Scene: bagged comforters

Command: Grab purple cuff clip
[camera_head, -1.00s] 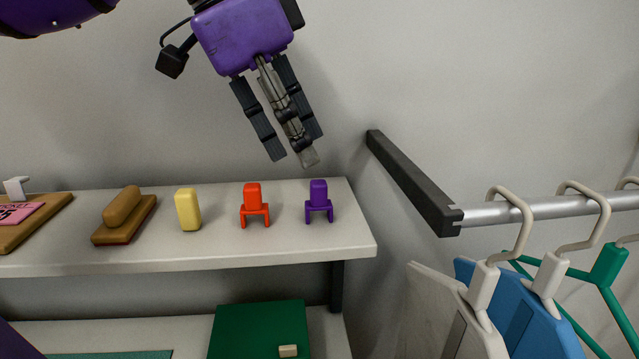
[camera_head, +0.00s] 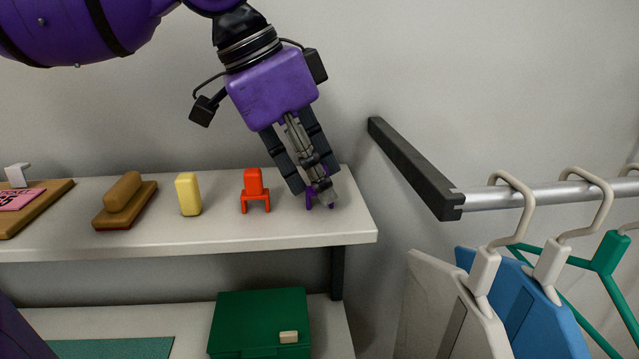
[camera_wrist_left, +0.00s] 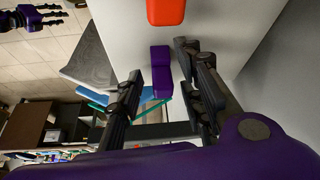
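The purple cuff clip (camera_head: 309,199) stands at the right end of the upper white shelf, mostly hidden behind my left gripper (camera_head: 315,183) in the head view. In the left wrist view the purple clip (camera_wrist_left: 160,66) lies in the gap between the spread fingers of my left gripper (camera_wrist_left: 160,64). The fingers are open, and a gap shows beside the clip. My right gripper (camera_wrist_left: 42,18) shows small at the top left of the left wrist view, away from the clip, with its dark fingers apart.
A yellow block (camera_head: 188,194) and a brown wooden brush (camera_head: 125,200) stand farther left. A dark rail bracket (camera_head: 410,165) and hangers (camera_head: 513,210) are to the right. A green box (camera_head: 260,318) sits below.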

